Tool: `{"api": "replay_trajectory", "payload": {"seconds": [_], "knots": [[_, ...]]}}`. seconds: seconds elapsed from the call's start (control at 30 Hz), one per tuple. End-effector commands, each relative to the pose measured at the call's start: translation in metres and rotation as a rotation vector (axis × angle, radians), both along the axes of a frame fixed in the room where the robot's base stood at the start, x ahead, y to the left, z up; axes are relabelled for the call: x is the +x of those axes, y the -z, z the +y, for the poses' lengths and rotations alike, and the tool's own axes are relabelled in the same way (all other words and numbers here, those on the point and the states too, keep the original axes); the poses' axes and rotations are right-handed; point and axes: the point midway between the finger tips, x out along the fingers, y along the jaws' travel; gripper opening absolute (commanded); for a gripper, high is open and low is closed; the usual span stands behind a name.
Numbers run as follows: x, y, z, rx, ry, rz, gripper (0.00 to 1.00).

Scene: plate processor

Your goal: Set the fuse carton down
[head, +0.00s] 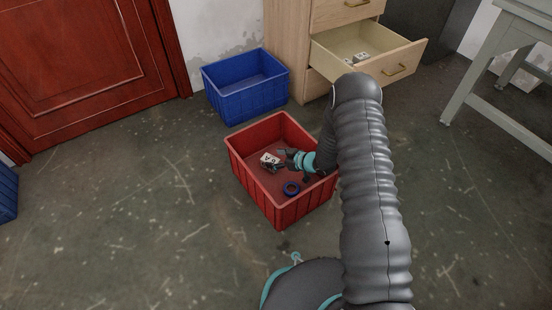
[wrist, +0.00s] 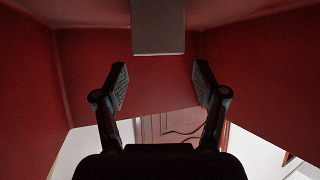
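The white fuse carton (head: 269,158) with dark markings is inside the red crate (head: 279,214), towards its left side. In the wrist view the carton (wrist: 158,27) shows as a plain grey block at the top edge, beyond my fingertips. My gripper (head: 283,161) reaches down into the crate, right of the carton. In the wrist view my gripper (wrist: 160,85) has its two fingers spread, with a gap wider than the carton and nothing between the pads. The carton's contact with the crate floor is hard to make out.
A blue crate (head: 246,87) stands behind. An open drawer (head: 385,72) holds a small whitish item (head: 361,57). A grey table (head: 507,40) stands at the right.

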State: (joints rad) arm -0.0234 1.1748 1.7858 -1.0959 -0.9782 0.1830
Motion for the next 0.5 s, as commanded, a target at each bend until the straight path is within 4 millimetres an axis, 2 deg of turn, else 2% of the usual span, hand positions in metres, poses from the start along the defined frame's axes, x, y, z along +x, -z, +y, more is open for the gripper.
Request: {"api": "replay_trajectory", "payload": {"seconds": [0.23,0.37,0.5], "knots": [[0.0,-0.002,0.0,0.0,0.0,0.0,0.71],[0.0,-0.015,0.0,0.0,0.0,0.0,0.71],[-0.009,-0.025,-0.018,0.0,0.005,0.001,0.71]]}}
